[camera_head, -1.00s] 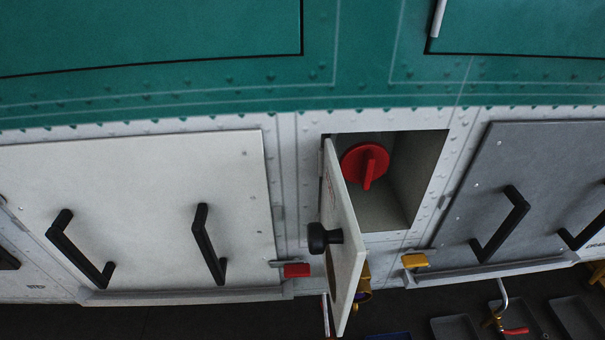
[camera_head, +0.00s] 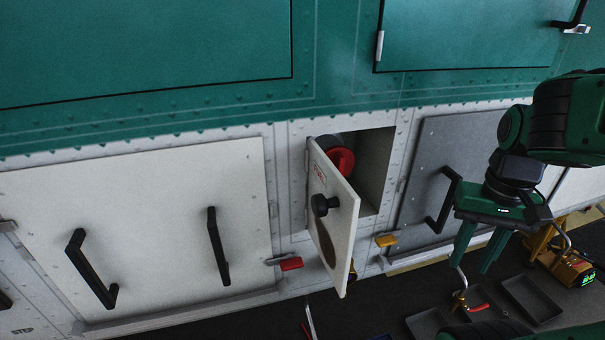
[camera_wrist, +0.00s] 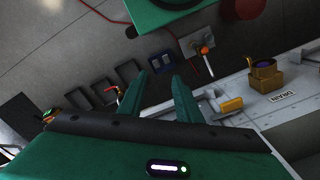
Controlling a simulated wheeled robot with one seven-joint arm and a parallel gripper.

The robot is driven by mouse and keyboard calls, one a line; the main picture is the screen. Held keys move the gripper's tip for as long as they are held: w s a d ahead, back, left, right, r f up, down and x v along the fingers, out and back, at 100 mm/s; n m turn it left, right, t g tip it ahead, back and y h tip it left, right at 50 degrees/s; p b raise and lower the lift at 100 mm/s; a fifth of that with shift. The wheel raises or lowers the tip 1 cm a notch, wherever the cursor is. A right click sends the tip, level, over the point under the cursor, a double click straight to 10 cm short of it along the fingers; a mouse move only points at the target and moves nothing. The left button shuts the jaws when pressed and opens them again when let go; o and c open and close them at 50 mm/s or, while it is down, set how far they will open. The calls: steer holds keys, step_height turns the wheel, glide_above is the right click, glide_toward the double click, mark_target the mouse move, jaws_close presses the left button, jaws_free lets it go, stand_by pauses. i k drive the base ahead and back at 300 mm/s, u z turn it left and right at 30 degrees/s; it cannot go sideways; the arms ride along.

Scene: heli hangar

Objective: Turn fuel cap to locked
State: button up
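The red fuel cap (camera_head: 341,160) sits inside a recessed box in the white lower panel. The open fuel door (camera_head: 334,215), white with a black knob, stands out in front and hides the cap's left and lower parts, so the direction of its grip bar is hard to tell. My gripper (camera_head: 474,262) is at the right, in front of the grey panel, well apart from the cap and door. Its two green fingers point down, are spread apart and hold nothing. In the wrist view the fingers (camera_wrist: 165,95) also show a gap.
White panel with black handles (camera_head: 150,230) lies left; grey panel (camera_head: 435,160) lies right. A red latch (camera_head: 290,264) and yellow latch (camera_head: 386,240) flank the door's lower part. Trays (camera_head: 530,297) and a yellow tool (camera_head: 565,262) are on the floor at right.

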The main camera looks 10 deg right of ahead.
mark_target(342, 157)
steer(key=z, duration=1.95)
steer(key=k, duration=1.6)
steer(key=u, duration=0.4)
steer(key=i, duration=1)
steer(key=z, duration=0.05)
